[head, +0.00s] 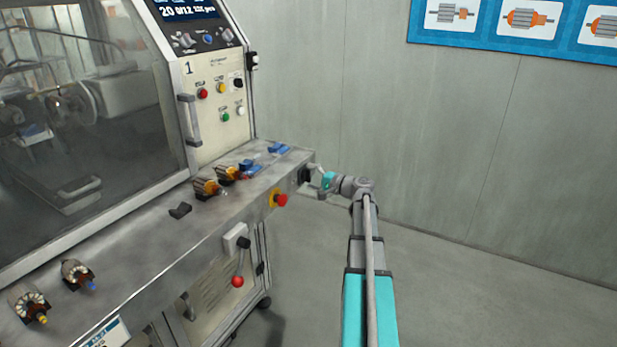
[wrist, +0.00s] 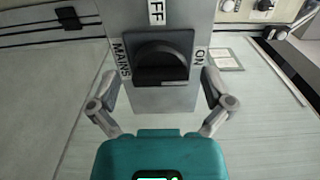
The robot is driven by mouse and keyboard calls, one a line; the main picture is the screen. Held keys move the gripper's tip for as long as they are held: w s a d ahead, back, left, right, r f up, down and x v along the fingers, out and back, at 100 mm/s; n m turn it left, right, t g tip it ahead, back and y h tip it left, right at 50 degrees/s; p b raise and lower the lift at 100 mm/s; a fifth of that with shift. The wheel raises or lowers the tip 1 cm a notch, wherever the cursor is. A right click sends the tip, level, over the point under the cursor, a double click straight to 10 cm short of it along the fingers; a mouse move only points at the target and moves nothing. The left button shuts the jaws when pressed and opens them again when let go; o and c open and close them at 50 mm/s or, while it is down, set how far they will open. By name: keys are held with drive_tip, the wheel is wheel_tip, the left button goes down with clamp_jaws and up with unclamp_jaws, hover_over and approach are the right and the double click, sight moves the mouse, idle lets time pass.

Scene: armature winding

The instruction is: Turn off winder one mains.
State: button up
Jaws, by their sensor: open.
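The mains switch is a black rotary knob (wrist: 163,58) on a grey plate (wrist: 165,103). Its labels read MAINS at left, ON at right and, cut by the top edge, what looks like OFF. I cannot tell for sure which label the knob points to. My gripper (wrist: 160,88) is open, with one finger on each side of the knob; I cannot tell whether they touch it. In the head view my gripper (head: 317,181) is at the right end of winder one (head: 215,95), marked 1, by the black switch (head: 304,175), partly hidden.
A red emergency stop (head: 281,199) on a yellow base sits on the bench front, left of my gripper. A red-knobbed lever (head: 238,280) hangs below. Wound armatures (head: 207,187) and blue parts (head: 278,148) lie on the bench top (head: 150,235). The floor at right (head: 480,290) is clear.

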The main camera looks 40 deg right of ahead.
drive_tip(key=shift+w+a, duration=0.1)
drive_tip(key=shift+w, duration=0.15)
drive_tip(key=c, duration=1.1)
